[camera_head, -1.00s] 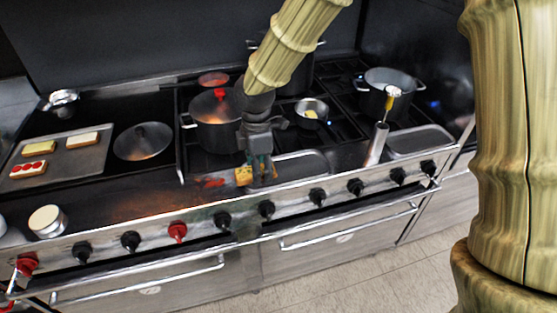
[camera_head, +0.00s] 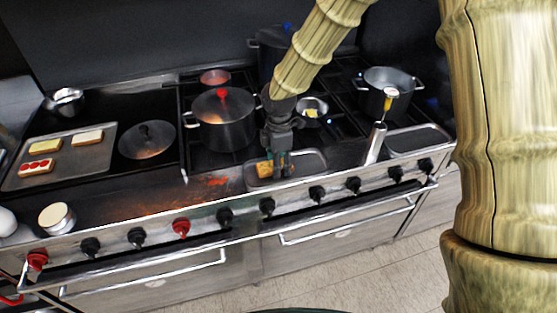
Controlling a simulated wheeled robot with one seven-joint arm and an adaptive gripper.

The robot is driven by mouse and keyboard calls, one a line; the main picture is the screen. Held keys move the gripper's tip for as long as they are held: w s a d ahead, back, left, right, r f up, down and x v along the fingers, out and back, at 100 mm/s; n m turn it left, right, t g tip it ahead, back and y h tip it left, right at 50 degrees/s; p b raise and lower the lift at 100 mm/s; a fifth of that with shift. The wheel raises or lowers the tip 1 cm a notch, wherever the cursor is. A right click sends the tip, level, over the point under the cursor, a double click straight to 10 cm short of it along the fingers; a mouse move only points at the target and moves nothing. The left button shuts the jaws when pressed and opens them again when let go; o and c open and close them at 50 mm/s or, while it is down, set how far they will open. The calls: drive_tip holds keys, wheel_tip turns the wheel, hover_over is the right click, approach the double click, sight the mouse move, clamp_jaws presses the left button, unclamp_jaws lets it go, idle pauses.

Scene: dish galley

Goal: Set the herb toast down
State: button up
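The herb toast (camera_head: 264,170), a small golden-orange piece, is at the fingertips of my gripper (camera_head: 273,166). The toast sticks out to the left of the fingers, which appear shut on it; the contact itself is too small to see clearly. Toast and gripper are over the left part of a shallow metal tray (camera_head: 310,163) at the front of the stove. I cannot tell whether the toast touches the tray.
A lidded pot (camera_head: 223,125) stands behind and left of my gripper. A larger baking tray (camera_head: 88,160) at left holds several topped toasts. A metal cylinder (camera_head: 376,143) leans right of the shallow tray, beside another shallow tray (camera_head: 420,138). An orange patch (camera_head: 217,181) marks the counter.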

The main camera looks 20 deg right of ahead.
drive_tip(key=shift+d+f, duration=0.1)
drive_tip(key=shift+f, duration=0.05)
drive_tip(key=o, duration=1.1)
wheel_tip(320, 180, up, 12)
drive_tip(key=b, duration=0.2)
